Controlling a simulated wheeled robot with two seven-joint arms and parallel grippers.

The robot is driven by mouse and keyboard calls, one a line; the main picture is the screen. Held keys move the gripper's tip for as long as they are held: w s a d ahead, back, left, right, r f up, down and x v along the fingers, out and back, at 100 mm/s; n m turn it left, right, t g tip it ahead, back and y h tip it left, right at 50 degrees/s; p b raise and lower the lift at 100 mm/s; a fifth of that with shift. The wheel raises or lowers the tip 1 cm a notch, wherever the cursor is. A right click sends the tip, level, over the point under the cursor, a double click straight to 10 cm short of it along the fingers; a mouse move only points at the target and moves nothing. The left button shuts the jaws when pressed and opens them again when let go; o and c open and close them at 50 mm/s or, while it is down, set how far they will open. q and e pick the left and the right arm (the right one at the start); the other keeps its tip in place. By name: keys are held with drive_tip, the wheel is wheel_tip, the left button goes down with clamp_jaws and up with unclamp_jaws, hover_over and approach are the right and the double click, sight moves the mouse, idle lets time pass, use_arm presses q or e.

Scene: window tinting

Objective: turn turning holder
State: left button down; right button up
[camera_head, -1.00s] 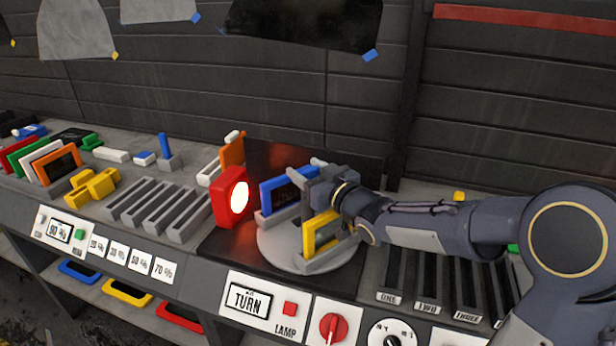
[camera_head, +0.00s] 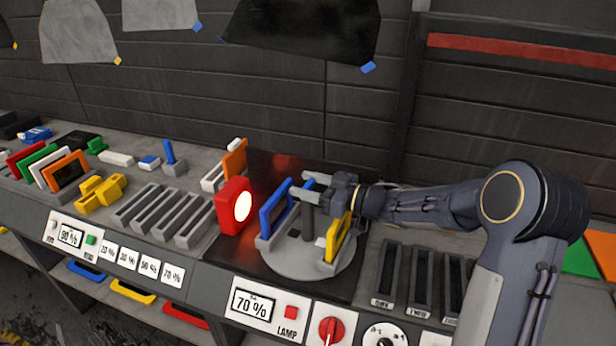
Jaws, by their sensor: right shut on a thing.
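The turning holder (camera_head: 290,262) is a round grey disc with slotted blocks and a grey post (camera_head: 308,224) at its middle. A blue-framed pane (camera_head: 270,216) stands upright on its left side and a yellow-framed pane (camera_head: 338,238) on its right side. My right gripper (camera_head: 310,188) reaches in from the right above the disc, between the panes. It is shut on the top of the post, partly hidden by the fingers. A red lamp (camera_head: 230,206) with a bright white face stands left of the holder, facing the blue-framed pane. My left gripper is out of view.
A display (camera_head: 254,306) below the holder reads 70 %. A red knob (camera_head: 331,330) is beside it. Dark slots (camera_head: 422,280) lie to the right, partly near my arm. Grey racks (camera_head: 160,212) and several coloured frames (camera_head: 66,170) fill the bench at left.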

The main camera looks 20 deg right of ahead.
drive_tip(key=shift+r+n+g+y+p, duration=0.15)
drive_tip(key=shift+n+g+y+p, duration=0.5)
drive_tip(key=shift+g, duration=0.15)
drive_tip(key=o, duration=1.4)
drive_tip(key=b+v, duration=0.1)
drive_tip(key=v, duration=0.6)
drive_tip(key=shift+s+d+b, duration=0.2)
drive_tip(key=shift+d+b, duration=0.15)
